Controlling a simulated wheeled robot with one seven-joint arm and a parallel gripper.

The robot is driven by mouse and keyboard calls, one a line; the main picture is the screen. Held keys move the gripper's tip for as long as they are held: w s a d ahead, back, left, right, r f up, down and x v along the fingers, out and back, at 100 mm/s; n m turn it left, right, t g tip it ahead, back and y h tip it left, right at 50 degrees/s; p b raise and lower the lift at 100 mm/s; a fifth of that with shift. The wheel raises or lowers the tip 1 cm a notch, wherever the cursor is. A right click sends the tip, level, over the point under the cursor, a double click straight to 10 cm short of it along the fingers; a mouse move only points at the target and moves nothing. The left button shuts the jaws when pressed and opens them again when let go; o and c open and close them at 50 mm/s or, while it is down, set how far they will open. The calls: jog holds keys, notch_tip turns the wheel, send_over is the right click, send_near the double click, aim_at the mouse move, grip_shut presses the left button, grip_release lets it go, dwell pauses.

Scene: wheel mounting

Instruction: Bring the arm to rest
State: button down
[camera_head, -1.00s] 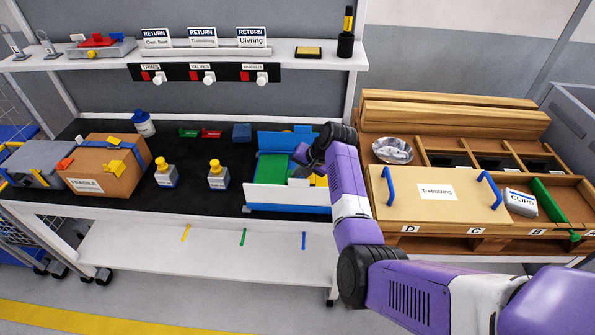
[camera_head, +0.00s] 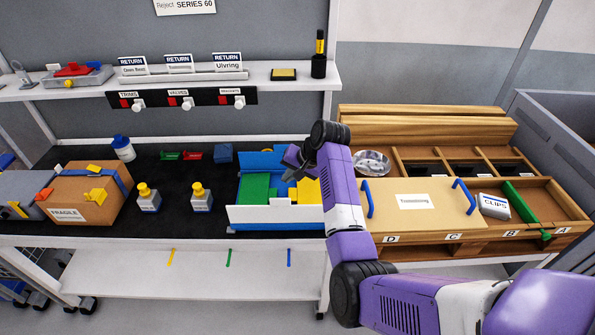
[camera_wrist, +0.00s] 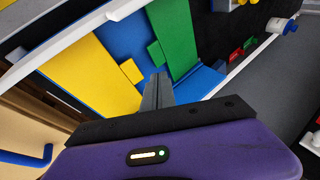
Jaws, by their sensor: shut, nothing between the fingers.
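My gripper (camera_head: 291,173) is at the right part of the workbench, over the tray with blue, green and yellow parts (camera_head: 277,227). In the wrist view the fingers (camera_wrist: 157,92) are together with nothing between them. Yellow (camera_wrist: 92,58) and green (camera_wrist: 176,40) surfaces of the tray lie beyond the fingertips. My arm comes in from the lower right in the head view and hides the tray's right end. Whether the fingers touch anything in the tray cannot be told.
A cardboard box (camera_head: 85,196) and two yellow-capped bottles (camera_head: 148,199) stand on the black mat (camera_head: 180,225) at left. A wooden organiser (camera_head: 420,233) with a lidded compartment and blue handles is right of my arm. A shelf (camera_head: 290,85) runs above the bench.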

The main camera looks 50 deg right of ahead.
jog(key=shift+s+d+v, duration=0.15)
jog(key=shift+v, duration=0.95)
jog(key=shift+s+d+v, duration=0.1)
jog(key=shift+s+v, duration=0.05)
jog(key=shift+v, duration=0.95)
jog(key=shift+f, duration=0.15)
jog(key=w+d+r+n+t+h, duration=0.1)
jog(key=w+d+r+t+h, duration=0.1)
jog(key=d+r+t+h, duration=0.35)
jog(key=s+a+r+n+t+y+b, duration=0.1)
jog(key=s+a+n+t, duration=0.3)
jog(key=s+a, duration=0.75)
jog(key=s+a+r+n+t, duration=0.1)
jog(key=s+a+n, duration=0.65)
jog(key=a, duration=0.75)
jog(key=s+a+g+y, duration=0.1)
jog(key=s+a+y, duration=0.1)
jog(key=s+a, duration=0.4)
jog(key=s+a+f+g+y, duration=0.1)
jog(key=s+a, duration=0.4)
jog(key=s, duration=0.8)
jog(key=shift+a+f+y+b, duration=0.2)
jog(key=shift+a+y+b, duration=0.15)
jog(key=shift+y, duration=0.4)
